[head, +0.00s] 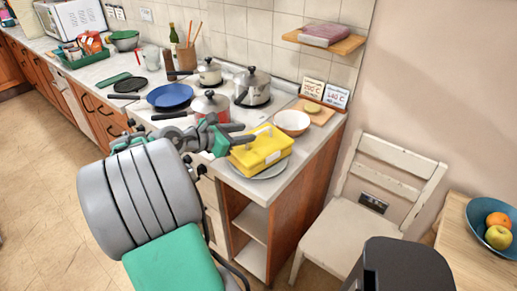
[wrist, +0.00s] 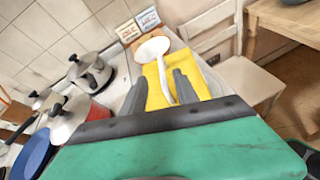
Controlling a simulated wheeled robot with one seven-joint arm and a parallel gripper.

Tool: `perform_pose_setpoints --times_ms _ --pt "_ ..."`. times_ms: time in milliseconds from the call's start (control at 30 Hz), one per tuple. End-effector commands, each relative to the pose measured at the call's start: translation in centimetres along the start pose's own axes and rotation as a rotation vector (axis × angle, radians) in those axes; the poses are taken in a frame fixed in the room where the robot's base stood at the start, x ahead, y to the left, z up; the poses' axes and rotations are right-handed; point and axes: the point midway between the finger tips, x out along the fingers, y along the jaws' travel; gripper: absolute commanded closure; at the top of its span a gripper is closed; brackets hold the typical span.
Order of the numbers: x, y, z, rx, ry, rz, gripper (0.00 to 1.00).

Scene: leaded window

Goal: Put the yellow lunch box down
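The yellow lunch box (head: 268,152) is at the front right end of the counter, over a pale plate (head: 268,174). It looks level and seems to rest on the plate, though a small gap cannot be ruled out. Its pale handle is on top. My gripper (head: 246,134) is at the box's upper left side. In the wrist view the yellow box (wrist: 206,82) lies beyond my gripper (wrist: 160,73). The two fingers stand apart, with the pale handle (wrist: 165,85) between them, nearer the right finger. A gap shows beside the left finger.
A white bowl (head: 292,122) stands just behind the box. Pots, including a lidded steel one (head: 253,88), and a blue pan (head: 170,96) crowd the hob to the left. A white chair (head: 375,200) stands right of the counter. A shelf (head: 325,40) hangs above.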

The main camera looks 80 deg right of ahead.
Motion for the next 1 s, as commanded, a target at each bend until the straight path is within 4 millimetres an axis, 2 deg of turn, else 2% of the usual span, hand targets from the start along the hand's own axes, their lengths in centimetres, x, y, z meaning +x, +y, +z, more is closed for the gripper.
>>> perform_pose_setpoints --times_ms 400,500,700,1000 --pt "6.6 -0.5 0.0 -0.007 -0.003 -0.006 0.64" --pt "7.5 -0.4 -0.1 -0.007 -0.001 -0.004 0.64" --pt "7.6 -0.3 -0.2 -0.007 -0.001 -0.001 0.64" --pt "7.5 -0.3 -0.2 -0.006 -0.001 -0.001 0.88"
